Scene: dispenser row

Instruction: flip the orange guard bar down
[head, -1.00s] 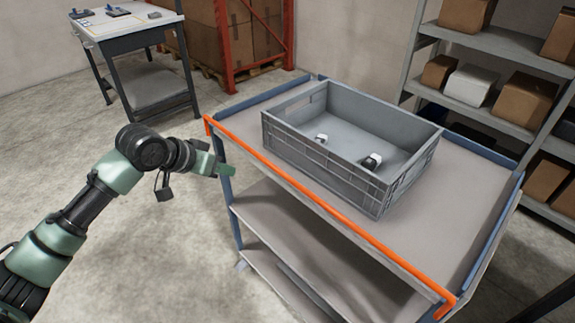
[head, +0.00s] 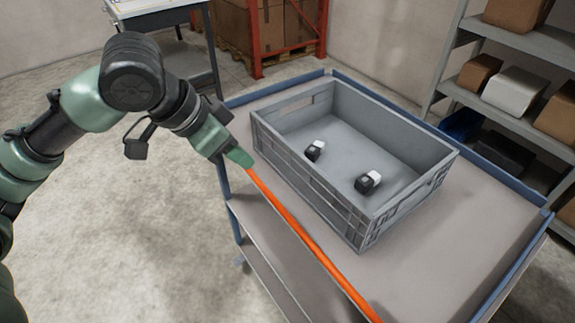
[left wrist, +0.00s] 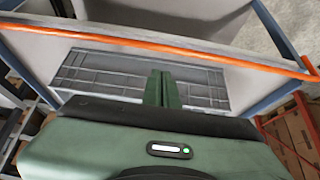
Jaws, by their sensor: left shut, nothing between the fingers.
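The orange guard bar (head: 305,234) runs along the near long edge of the cart, from beside my left gripper to the bottom of the head view. It also crosses the top of the left wrist view (left wrist: 165,47). My left gripper (head: 240,158) is shut and empty at the bar's far-left end, hiding that end in the head view. In the left wrist view, its closed green fingers (left wrist: 162,88) point toward the bar, with the fingertips just below it in the picture. I cannot tell whether they touch it. My right gripper is not in view.
A grey crate (head: 300,187) with two small black-and-white items stands on the cart top (head: 440,262), behind the bar. Shelving with boxes (head: 513,88) stands at the right. A table (head: 160,15) stands at the back left. Open floor lies left of the cart.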

